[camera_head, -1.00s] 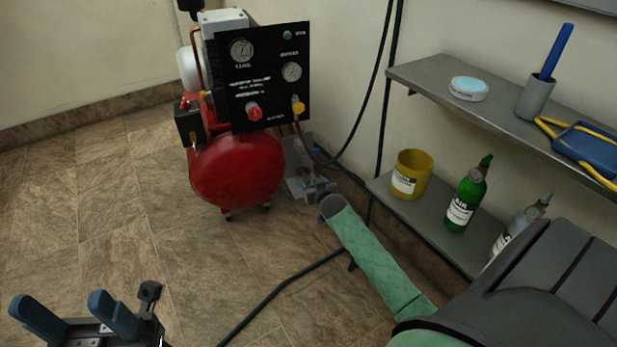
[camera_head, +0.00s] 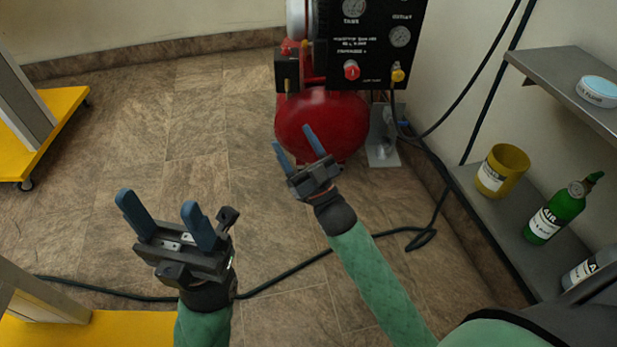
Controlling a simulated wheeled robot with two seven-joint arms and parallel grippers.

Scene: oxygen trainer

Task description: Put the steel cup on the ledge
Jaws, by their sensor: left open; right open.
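No steel cup shows in this view now, and I cannot tell which surface is the ledge. My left gripper (camera_head: 158,207) is open and empty, with its blue fingers spread above the tiled floor at the lower left. My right gripper (camera_head: 293,138) is open and empty, in front of the red compressor tank. Neither gripper is near the shelves at the right.
The red compressor (camera_head: 320,118) stands at the back. At the right, an upper shelf (camera_head: 565,62) holds a round white tin (camera_head: 597,92). A lower shelf (camera_head: 490,215) holds a yellow cup (camera_head: 503,168) and a green bottle (camera_head: 562,212). A black hose (camera_head: 300,272) crosses the floor.

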